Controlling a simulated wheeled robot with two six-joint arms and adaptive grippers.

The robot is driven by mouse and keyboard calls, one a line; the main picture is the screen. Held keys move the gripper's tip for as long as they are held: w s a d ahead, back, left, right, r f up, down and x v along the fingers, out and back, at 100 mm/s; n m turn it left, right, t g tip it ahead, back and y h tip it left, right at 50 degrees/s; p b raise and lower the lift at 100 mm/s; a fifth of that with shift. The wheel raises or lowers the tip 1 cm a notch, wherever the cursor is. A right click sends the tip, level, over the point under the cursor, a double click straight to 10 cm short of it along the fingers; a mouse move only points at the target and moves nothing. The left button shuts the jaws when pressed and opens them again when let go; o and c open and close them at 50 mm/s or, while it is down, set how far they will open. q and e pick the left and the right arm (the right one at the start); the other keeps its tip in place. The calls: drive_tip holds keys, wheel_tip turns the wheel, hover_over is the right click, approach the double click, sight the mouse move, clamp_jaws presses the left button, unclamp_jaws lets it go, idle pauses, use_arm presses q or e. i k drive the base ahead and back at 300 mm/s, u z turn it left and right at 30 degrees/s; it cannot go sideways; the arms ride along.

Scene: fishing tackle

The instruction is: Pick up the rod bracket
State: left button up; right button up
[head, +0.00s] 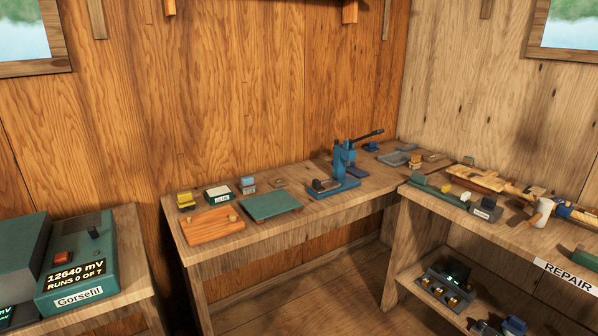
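I cannot tell for certain which item is the rod bracket; the small parts are too small to make out. Small blue pieces lie at the back of the corner bench, one of them a dark blue piece (371,146) near the corner. A blue lever press (344,165) with a dark handle stands on that bench, with a small dark block on its base. On the right bench lie a wooden tool-like piece (474,179) and a white-and-wood item (541,212). Neither of my grippers is in view.
The corner bench (262,232) also holds an orange wooden board (209,223), a green mat (270,204) and small boxes. A green "Gorsefil" machine (80,262) stands at left. The right bench carries a REPAIR label (568,275); its lower shelf holds a dark device (446,290).

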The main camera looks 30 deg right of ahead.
sight(417, 181)
drive_tip(key=z, duration=0.35)
drive_tip(key=i, duration=1.1)
drive_tip(key=z, duration=1.25)
drive_tip(key=i, duration=0.8)
drive_tip(key=z, duration=0.95)
